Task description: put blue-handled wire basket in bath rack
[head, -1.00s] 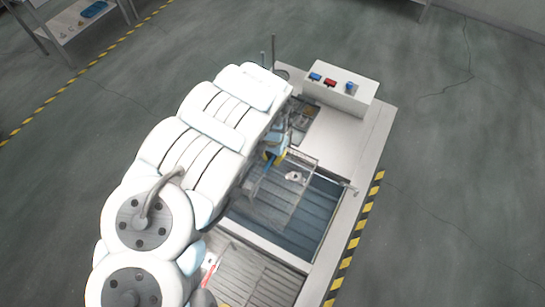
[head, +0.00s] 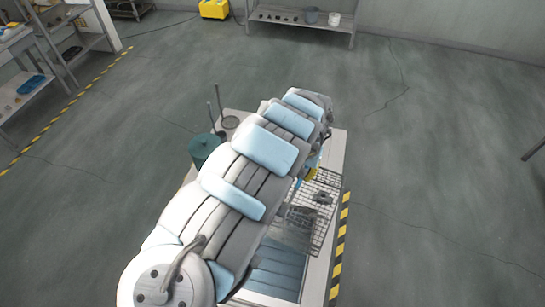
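The wire basket (head: 325,212) is an open grey mesh at the right of my arm in the head view, with a small dark part in it. It is beside and below my gripper (head: 311,174), whose fingers are mostly hidden by the arm; a yellow bit and a little blue show there. The basket appears to hang from the gripper, over the far part of the bath and the pale deck. The bath (head: 278,272) is dark blue with a ribbed bottom, nearer to me. I cannot make out the bath rack; the arm and basket cover much of the tank.
A teal drum (head: 204,147) and thin upright rods stand left of the tank.

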